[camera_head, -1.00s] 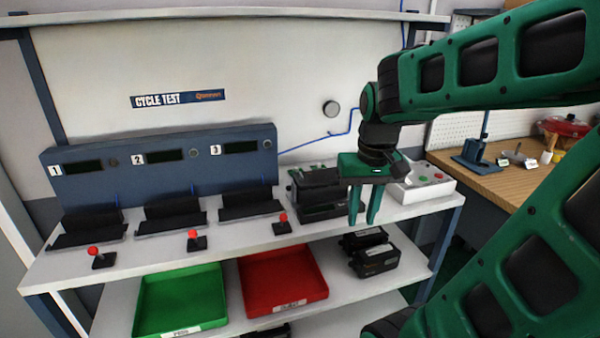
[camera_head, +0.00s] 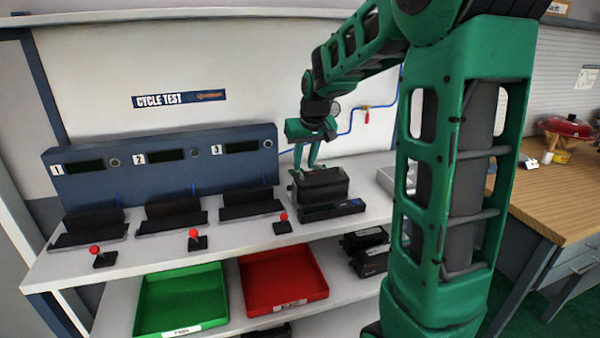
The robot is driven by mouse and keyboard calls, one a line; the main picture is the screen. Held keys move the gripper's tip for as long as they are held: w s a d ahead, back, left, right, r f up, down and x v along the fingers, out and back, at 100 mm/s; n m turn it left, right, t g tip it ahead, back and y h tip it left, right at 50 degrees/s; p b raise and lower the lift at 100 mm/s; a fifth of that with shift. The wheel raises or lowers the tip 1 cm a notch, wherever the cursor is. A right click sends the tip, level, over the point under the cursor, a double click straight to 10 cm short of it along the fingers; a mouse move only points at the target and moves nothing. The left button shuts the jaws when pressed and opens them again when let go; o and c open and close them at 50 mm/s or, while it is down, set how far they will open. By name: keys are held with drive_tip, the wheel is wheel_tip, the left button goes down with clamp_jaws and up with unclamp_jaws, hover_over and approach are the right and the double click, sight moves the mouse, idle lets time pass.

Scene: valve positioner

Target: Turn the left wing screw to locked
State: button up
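A black boxy device (camera_head: 322,186), apparently the valve positioner, sits on a black base (camera_head: 334,210) towards the right part of the bench top. My green gripper (camera_head: 304,166) points down at the device's left rear top edge. Its two fingers stand apart with a gap showing between them. Their tips are close to or behind the device's top edge; I cannot tell whether they touch anything. I cannot make out the left wing screw; it is too small or hidden near the fingertips. Its locked or unlocked position cannot be seen.
A blue panel with three displays (camera_head: 165,160) stands left, with black cradles and red-knobbed levers (camera_head: 282,218) before it. Green (camera_head: 182,298) and red (camera_head: 283,278) trays are on the lower shelf. My arm hides much of the right side. A wooden bench (camera_head: 545,205) stands right.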

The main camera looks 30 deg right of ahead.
sight(302, 174)
drive_tip(key=shift+x, duration=2.3)
drive_tip(key=shift+r, duration=0.1)
clamp_jaws()
